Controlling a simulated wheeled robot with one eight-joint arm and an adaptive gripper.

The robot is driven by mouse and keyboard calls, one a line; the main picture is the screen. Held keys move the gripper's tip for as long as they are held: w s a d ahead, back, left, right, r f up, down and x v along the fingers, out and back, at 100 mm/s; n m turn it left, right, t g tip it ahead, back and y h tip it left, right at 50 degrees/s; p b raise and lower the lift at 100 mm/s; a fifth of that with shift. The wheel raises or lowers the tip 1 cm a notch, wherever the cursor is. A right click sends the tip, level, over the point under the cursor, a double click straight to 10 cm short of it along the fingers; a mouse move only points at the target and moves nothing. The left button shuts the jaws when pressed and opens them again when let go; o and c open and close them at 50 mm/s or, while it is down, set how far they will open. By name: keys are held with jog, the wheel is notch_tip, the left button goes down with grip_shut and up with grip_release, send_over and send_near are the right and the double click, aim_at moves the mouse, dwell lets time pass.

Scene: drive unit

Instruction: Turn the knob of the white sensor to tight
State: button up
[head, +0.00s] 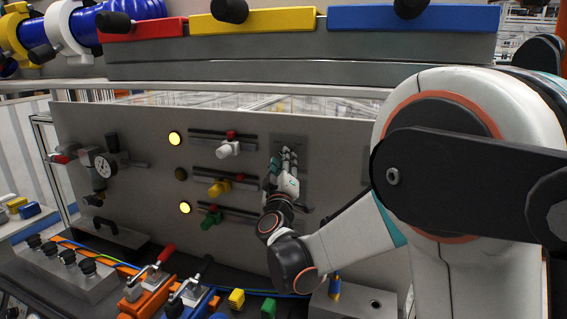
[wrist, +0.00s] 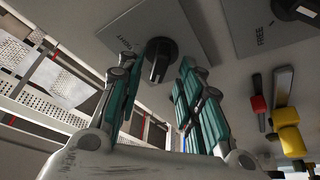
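The white sensor (head: 229,149) sits on the top rail of the grey panel in the head view. To its right, a dark plate (head: 290,139) is level with it, and my gripper (head: 288,160) is in front, hiding any knob there. In the wrist view, a black knob (wrist: 159,60) with a raised ridge sits on a plate (wrist: 194,36) whose partly readable label seems to say TIGHT. My gripper (wrist: 154,85) is open, with its teal fingers apart on either side of this knob. I cannot tell whether they touch it.
Another plate (wrist: 250,30) labelled FREE carries a second black knob (wrist: 296,8). The yellow sensor (head: 219,187) and green sensor (head: 210,219) sit below the white one. The top lamp (head: 175,138) and bottom lamp (head: 185,208) glow; the middle lamp (head: 181,174) is dark. Clamps (head: 148,290) stand in front.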

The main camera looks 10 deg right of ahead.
jog(key=shift+w+d+r, duration=0.15)
jog(key=shift+w+r, duration=0.05)
jog(key=shift+w, duration=0.3)
grip_shut()
jog(key=shift+f+m, duration=0.1)
jog(key=shift+m, duration=0.3)
jog(key=m+g+h, duration=0.2)
jog(key=m+h, duration=0.1)
jog(key=m, duration=0.5)
jog(key=m+g+h, duration=0.2)
jog(key=m+h, duration=0.1)
jog(key=m, duration=0.5)
jog(key=m+g+h, duration=0.2)
jog(key=m+h, duration=0.2)
jog(key=m, duration=0.4)
jog(key=shift+w+a+g+b, duration=0.2)
jog(key=shift+a+g+b, duration=0.1)
jog(key=shift+b, duration=0.1)
jog(key=shift+m, duration=0.5)
